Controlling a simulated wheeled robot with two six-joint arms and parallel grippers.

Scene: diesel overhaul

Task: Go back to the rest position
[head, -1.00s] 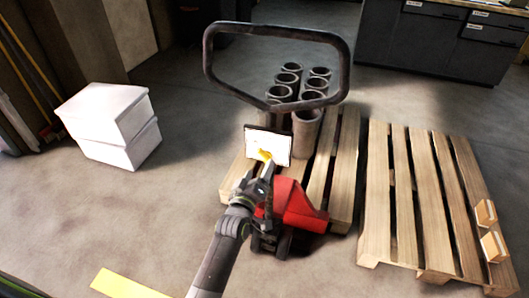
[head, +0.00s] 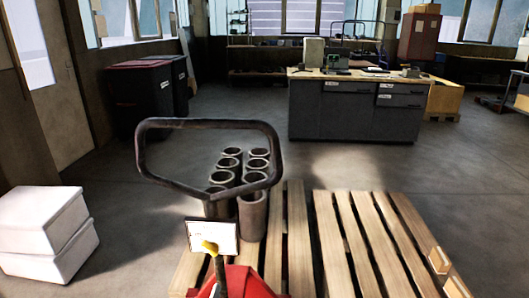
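Neither of my grippers shows in the head view now. The red pallet truck (head: 247,284) stands at the bottom centre, partly cut off by the frame edge. Its dark loop handle (head: 208,124) rises above it, with a white placard (head: 226,238) and a yellow part (head: 209,248) below the loop. Several grey cylinder liners (head: 253,215) stand upright in two rows on a wooden pallet (head: 299,240) behind the handle.
A second wooden pallet (head: 357,235) lies at the right, with small wooden blocks (head: 438,260) at its right edge. White boxes (head: 45,222) are stacked at the left. A dark workbench (head: 350,112) and black bins (head: 142,97) stand farther back. Floor between them is clear.

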